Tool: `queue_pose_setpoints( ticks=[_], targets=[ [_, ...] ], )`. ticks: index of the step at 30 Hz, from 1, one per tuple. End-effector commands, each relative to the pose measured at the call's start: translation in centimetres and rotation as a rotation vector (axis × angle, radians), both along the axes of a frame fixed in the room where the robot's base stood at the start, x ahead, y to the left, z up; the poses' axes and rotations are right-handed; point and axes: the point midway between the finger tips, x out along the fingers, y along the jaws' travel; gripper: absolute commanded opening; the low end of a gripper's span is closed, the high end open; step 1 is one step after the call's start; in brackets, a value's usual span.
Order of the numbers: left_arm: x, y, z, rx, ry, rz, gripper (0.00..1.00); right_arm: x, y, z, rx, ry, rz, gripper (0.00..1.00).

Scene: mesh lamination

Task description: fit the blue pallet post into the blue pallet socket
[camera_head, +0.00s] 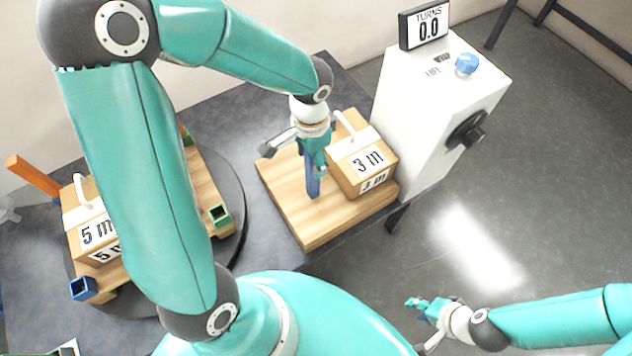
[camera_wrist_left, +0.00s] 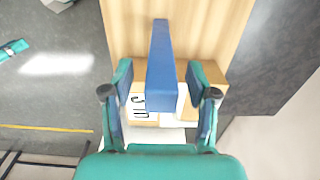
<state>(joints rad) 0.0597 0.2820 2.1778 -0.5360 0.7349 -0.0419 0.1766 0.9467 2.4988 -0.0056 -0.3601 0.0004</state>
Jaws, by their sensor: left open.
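The blue pallet post (camera_head: 313,187) stands upright on a wooden board (camera_head: 285,205) in the head view. My left gripper (camera_head: 315,168) is over it, pointing down, and hides its upper part. In the left wrist view the blue post (camera_wrist_left: 161,65) runs between the two open fingers of my left gripper (camera_wrist_left: 160,95), with gaps on both sides. The blue pallet socket (camera_head: 83,289) is a small square open tube at the front left corner of the wooden pallet (camera_head: 203,190). My right gripper (camera_head: 415,303) is low at right, away from the table; its fingers are too small to judge.
A "3 m" box (camera_head: 362,160) stands close right of the post. A "5 m" box (camera_head: 88,225), an orange post (camera_head: 33,176) and a green socket (camera_head: 219,215) are on the pallet, on a dark round turntable (camera_head: 237,180). A white crank cabinet (camera_head: 430,105) stands at right.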

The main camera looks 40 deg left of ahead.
Motion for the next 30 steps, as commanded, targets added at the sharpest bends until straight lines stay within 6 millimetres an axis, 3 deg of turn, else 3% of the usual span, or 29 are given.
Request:
queue_pose_setpoints(
  ticks=[7,17,30],
  targets=[
    [0.01,-0.01,-0.13,0.0,-0.001,0.0,0.57,0.0,0.0,0.0,0.0,0.0,0.0,0.37],
    [0.01,-0.02,-0.1,0.0,-0.001,0.0,0.02,0.0,0.0,0.0,0.0,0.0,0.0,0.37],
    [0.02,0.01,-0.01,0.0,-0.001,0.001,0.0,0.0,0.0,0.02,0.0,0.0,0.0,0.37]
  ],
)
